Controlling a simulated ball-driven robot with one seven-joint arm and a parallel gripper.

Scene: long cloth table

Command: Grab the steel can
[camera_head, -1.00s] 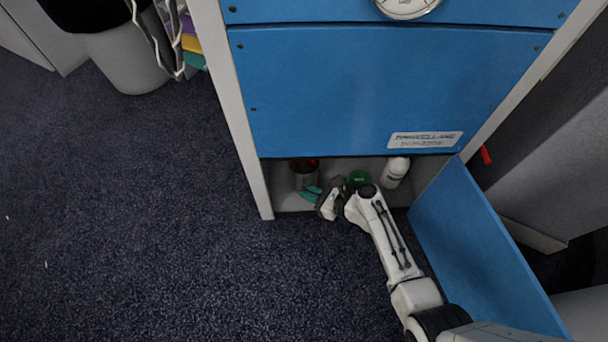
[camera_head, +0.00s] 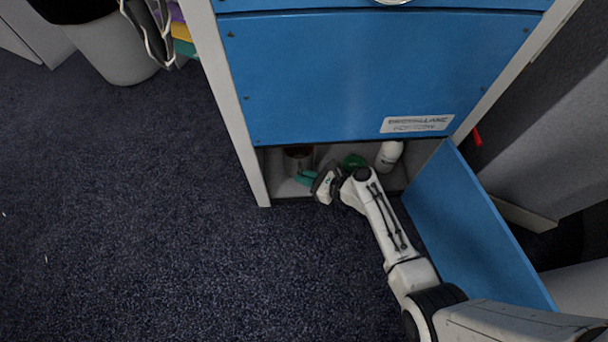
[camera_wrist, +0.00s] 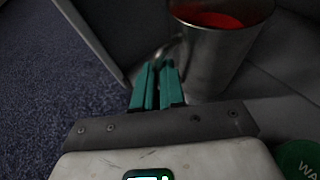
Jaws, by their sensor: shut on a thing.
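The steel can (camera_head: 298,160) stands in the open lower compartment of the blue cabinet, at the left. In the wrist view the steel can (camera_wrist: 215,55) is a shiny grey cup with a red inside and a thin handle on its left side. My gripper (camera_head: 305,178) reaches in from the right, low in front of the can. In the wrist view the teal fingers of my gripper (camera_wrist: 158,72) are close together at the handle, shut on it. The exact contact at the fingertips is partly hidden.
A white bottle (camera_head: 389,155) and a green round thing (camera_head: 354,161) stand right of the can. The open blue door (camera_head: 475,225) hangs to the right of my arm. The grey side wall (camera_head: 240,130) is close on the left. Carpet in front is clear.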

